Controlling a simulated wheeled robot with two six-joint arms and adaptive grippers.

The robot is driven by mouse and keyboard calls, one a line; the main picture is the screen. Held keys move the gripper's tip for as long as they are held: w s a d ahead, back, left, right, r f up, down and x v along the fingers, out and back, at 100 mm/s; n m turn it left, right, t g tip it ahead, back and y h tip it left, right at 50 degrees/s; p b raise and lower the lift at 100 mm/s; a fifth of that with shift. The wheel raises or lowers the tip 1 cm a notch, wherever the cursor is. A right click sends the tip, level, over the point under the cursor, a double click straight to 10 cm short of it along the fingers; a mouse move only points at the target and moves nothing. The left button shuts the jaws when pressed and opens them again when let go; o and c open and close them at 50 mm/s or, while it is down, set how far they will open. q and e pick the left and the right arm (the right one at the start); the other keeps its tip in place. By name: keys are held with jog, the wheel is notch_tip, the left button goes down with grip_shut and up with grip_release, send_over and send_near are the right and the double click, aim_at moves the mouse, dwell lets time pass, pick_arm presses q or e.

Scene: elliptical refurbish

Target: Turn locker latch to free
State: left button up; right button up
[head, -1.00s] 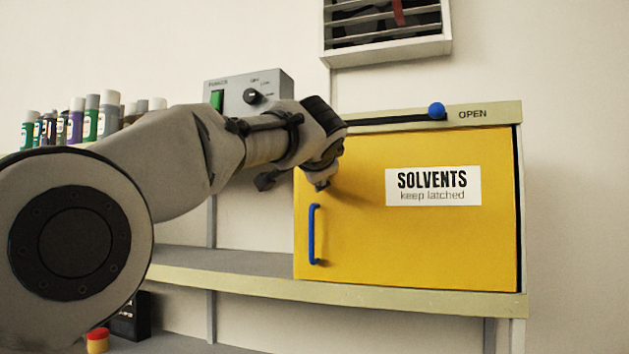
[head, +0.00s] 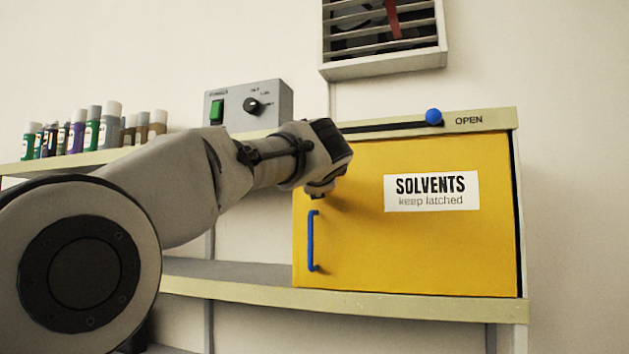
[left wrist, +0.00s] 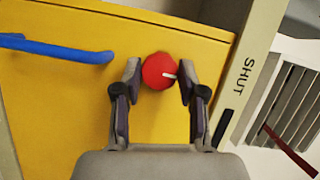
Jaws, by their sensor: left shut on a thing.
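The mark points to the right there. My left gripper (left wrist: 160,78) has one finger on each side of the knob and is shut on it. In the head view my left gripper (head: 322,187) is at the door's upper left corner and hides the knob. My right gripper is not in view.
A blue door handle (head: 312,240) is below my gripper. A blue ball (head: 433,116) sits at the OPEN end of a slot above the door. A grey switch box (head: 250,103), bottles (head: 92,135) and a wall vent (head: 385,35) are nearby.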

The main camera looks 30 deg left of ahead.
pick_arm(q)
jog(key=o, duration=0.7)
jog(key=shift+r, duration=0.25)
jog(key=o, duration=0.4)
jog(key=shift+a, duration=0.1)
jog(key=shift+o, duration=0.2)
jog(key=shift+w+a+f, duration=0.15)
jog(key=shift+w+f, duration=0.15)
jog(key=shift+s, duration=0.1)
jog(key=shift+r, duration=0.1)
